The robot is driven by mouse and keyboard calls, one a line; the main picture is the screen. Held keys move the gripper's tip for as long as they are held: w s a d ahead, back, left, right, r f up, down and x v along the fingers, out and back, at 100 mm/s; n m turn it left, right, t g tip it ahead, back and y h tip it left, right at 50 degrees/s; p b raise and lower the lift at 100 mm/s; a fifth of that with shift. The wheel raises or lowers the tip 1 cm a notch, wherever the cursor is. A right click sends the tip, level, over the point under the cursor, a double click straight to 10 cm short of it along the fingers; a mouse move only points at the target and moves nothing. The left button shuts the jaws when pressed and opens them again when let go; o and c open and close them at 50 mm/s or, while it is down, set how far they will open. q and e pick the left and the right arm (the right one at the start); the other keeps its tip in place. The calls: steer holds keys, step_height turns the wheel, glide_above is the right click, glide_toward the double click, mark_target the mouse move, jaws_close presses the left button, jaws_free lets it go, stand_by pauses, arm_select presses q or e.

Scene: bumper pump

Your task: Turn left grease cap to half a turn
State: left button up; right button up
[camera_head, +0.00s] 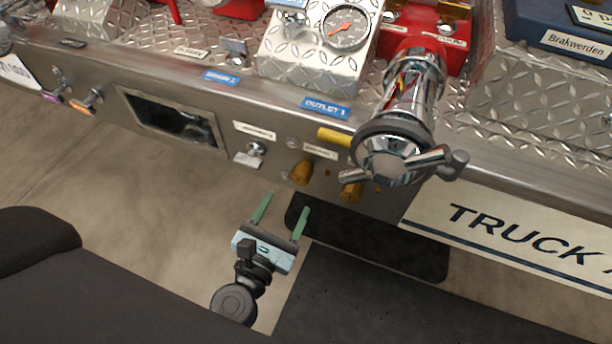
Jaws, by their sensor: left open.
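The left grease cap (301,172) is a small brass-coloured cap on the front face of the truck's metal bumper, below the blue OUTLET 1 label. A second brass cap (351,190) sits to its right, partly under the chrome outlet. My left gripper (288,203) is open and empty. Its two green fingers point up toward the bumper, just below the left cap in the picture and apart from it. My right gripper is not in view.
The chrome outlet (391,158) with its handles juts out above and right of the caps. A yellow handle (334,137) and a small metal latch (252,156) are close by. A TRUCK sign (520,232) hangs at right. Open floor (150,215) lies at left.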

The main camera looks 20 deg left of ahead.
mark_target(298, 182)
arm_select(q)
steer(key=shift+w+p, duration=0.75)
steer(key=shift+w, duration=3.3)
steer(key=c, duration=1)
